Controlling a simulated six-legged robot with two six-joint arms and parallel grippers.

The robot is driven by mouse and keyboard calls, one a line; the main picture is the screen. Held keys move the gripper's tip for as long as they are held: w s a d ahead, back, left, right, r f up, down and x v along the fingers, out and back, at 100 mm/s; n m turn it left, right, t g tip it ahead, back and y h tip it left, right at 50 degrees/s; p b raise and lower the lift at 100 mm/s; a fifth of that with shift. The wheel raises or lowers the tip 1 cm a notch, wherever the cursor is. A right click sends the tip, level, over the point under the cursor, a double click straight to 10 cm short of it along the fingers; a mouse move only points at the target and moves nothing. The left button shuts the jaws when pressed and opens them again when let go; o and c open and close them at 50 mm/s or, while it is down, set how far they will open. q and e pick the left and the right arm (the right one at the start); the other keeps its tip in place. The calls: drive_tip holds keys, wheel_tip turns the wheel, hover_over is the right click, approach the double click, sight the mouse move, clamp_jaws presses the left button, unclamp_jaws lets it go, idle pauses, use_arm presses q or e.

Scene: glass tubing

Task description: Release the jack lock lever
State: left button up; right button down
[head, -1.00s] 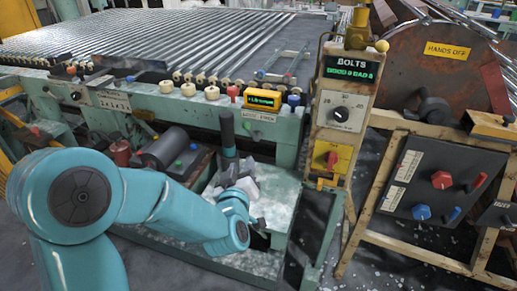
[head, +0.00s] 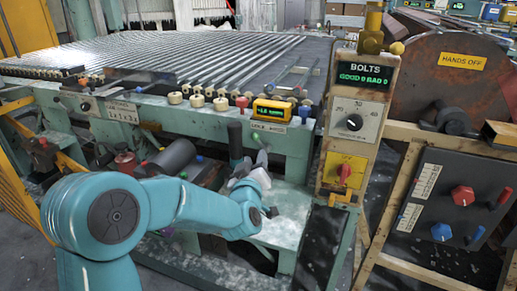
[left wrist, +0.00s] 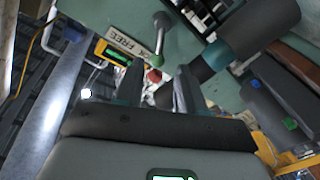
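A short lever with a green knob (left wrist: 158,60) and a grey round pivot shows in the left wrist view, beside a plate reading FREE (left wrist: 128,42); I take it for the lock lever. In the head view a small lock label (head: 268,128) sits on the green rail below a yellow display, and the lever there is too small to tell. My left gripper (left wrist: 157,88) is open, its two dark fingers apart below the green knob. A red knob (left wrist: 153,77) shows beyond, between the fingers. In the head view my left gripper (head: 252,178) is under the label. My right gripper is not in view.
A thick dark handle (head: 235,140) stands beside my left gripper and looms large in the left wrist view (left wrist: 255,30). A BOLTS post (head: 352,120) and a dark control panel (head: 455,205) stand to the right. Glass tubes lie behind the rail.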

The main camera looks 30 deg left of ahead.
sight(259, 144)
use_arm(q)
drive_tip(key=x, duration=0.7)
drive_tip(key=shift+w, duration=0.15)
clamp_jaws()
